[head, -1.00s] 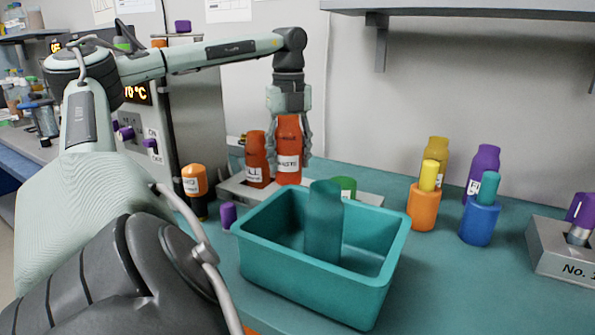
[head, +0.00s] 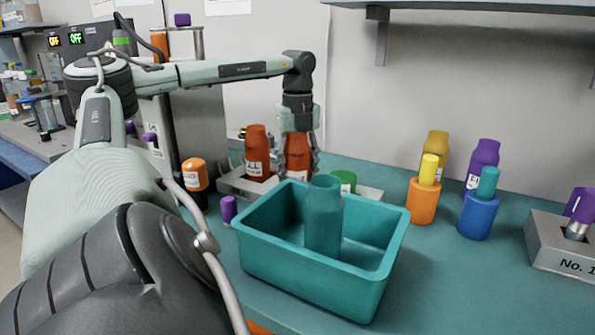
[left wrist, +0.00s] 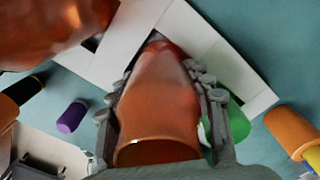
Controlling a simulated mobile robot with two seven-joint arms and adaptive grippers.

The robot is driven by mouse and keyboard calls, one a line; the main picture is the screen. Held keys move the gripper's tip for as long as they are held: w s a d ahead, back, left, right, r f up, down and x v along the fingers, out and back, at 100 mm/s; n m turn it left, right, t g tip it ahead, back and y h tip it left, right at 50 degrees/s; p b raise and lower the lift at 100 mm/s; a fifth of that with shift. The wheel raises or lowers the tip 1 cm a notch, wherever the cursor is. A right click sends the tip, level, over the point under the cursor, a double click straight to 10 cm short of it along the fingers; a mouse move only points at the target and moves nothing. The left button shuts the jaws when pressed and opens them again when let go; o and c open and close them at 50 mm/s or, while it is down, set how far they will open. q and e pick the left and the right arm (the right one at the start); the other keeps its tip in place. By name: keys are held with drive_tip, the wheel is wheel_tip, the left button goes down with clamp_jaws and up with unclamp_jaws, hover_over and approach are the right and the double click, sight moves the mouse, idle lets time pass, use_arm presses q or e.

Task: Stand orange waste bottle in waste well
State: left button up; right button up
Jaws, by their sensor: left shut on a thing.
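The orange waste bottle (head: 297,152) is upright between the fingers of my left gripper (head: 298,166), which is shut on it, above or in the white rack (head: 235,183). Its lower part is hidden behind the teal bin in the head view. In the left wrist view the bottle (left wrist: 160,100) fills the space between the fingers, and its far end meets a dark opening in the rack (left wrist: 135,35). I cannot tell how deep it sits. A second orange bottle (head: 257,152) stands in the rack just to its left. My right gripper is not in view.
A teal bin (head: 310,285) with a teal bottle (head: 324,220) in it stands in front of the rack. A green cap (head: 343,180) is close to the right of the held bottle. Orange (head: 423,205) and blue (head: 478,218) holders stand farther right, with free bench between.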

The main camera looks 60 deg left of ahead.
sight(298, 148)
use_arm(q)
drive_tip(key=shift+f, duration=0.15)
drive_tip(key=o, duration=1.2)
drive_tip(key=shift+c, duration=0.2)
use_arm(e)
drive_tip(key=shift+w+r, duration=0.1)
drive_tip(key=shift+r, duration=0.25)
use_arm(q)
wheel_tip(298, 148, up, 6)
drive_tip(key=shift+f+p, duration=0.1)
drive_tip(key=shift+p, duration=0.6)
wheel_tip(298, 148, up, 6)
drive_tip(key=shift+f+p, duration=0.1)
drive_tip(key=shift+p, duration=0.5)
drive_tip(key=shift+r, duration=0.45)
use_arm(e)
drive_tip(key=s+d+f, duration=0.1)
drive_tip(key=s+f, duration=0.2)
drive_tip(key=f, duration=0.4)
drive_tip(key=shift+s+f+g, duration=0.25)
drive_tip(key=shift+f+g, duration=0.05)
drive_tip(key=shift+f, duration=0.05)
